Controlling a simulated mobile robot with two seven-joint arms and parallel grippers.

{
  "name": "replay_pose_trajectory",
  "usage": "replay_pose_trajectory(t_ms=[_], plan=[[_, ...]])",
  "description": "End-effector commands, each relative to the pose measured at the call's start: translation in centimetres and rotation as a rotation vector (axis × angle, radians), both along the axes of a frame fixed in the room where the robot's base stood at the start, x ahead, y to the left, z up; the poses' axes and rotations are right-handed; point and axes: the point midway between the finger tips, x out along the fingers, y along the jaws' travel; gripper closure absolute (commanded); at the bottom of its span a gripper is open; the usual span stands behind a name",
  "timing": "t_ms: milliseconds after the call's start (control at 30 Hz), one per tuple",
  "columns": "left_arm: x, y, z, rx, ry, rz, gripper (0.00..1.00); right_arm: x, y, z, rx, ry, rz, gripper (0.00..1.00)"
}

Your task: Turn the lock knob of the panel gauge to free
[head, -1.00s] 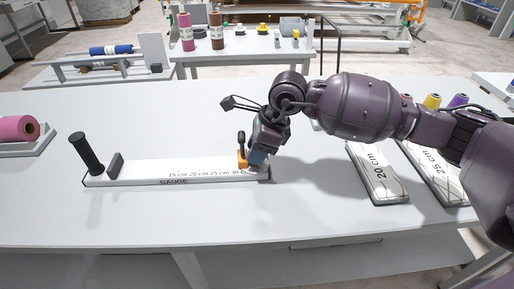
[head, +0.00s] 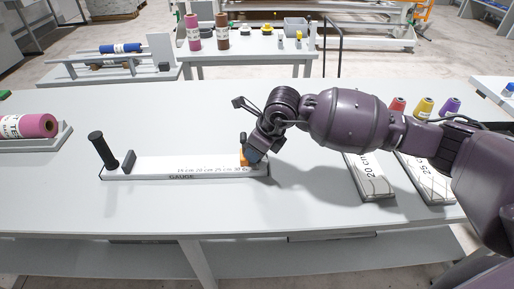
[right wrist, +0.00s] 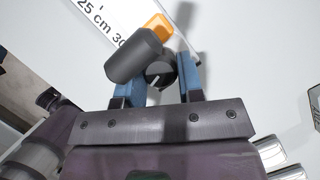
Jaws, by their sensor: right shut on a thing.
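The panel gauge (head: 140,170) is a long white bar marked GAUGE with a centimetre scale, lying on the table. It has a black upright handle (head: 102,150) at its left end and an orange slider (head: 243,158) near its right end. In the right wrist view the orange slider (right wrist: 158,27) carries a dark grey cylinder (right wrist: 133,56). Beside it is the round dark lock knob (right wrist: 161,72) with a short white mark. My right gripper (right wrist: 160,80) has its blue fingers on both sides of this knob, shut on it. In the head view the right gripper (head: 254,155) hides the knob. My left gripper is not in view.
Panels marked 20 cm (head: 372,182) and 25 cm (head: 432,185) lie at the right, partly behind my arm. Thread cones (head: 424,107) stand behind it. A pink roll (head: 38,126) lies in a tray at the left. The table front is clear.

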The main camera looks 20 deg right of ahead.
Motion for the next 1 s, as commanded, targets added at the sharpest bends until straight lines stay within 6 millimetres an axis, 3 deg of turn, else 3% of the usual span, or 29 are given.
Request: replay_pose_trajectory(t_ms=[267,300,467,767,1000], plan=[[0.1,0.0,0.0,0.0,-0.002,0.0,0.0,0.0,0.0,0.0,0.001,-0.001,0.0,0.89],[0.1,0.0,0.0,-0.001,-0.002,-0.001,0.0,0.0,0.0,0.0,0.001,-0.001,0.0,0.64],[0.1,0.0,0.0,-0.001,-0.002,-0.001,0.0,0.0,0.0,0.0,0.001,-0.001,0.0,0.4],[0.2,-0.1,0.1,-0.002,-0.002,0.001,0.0,0.0,0.0,0.1,0.0,-0.001,0.001,0.4],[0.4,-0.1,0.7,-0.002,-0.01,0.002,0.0,-0.7,-0.7,2.6,-0.001,-0.004,0.0,0.4]])
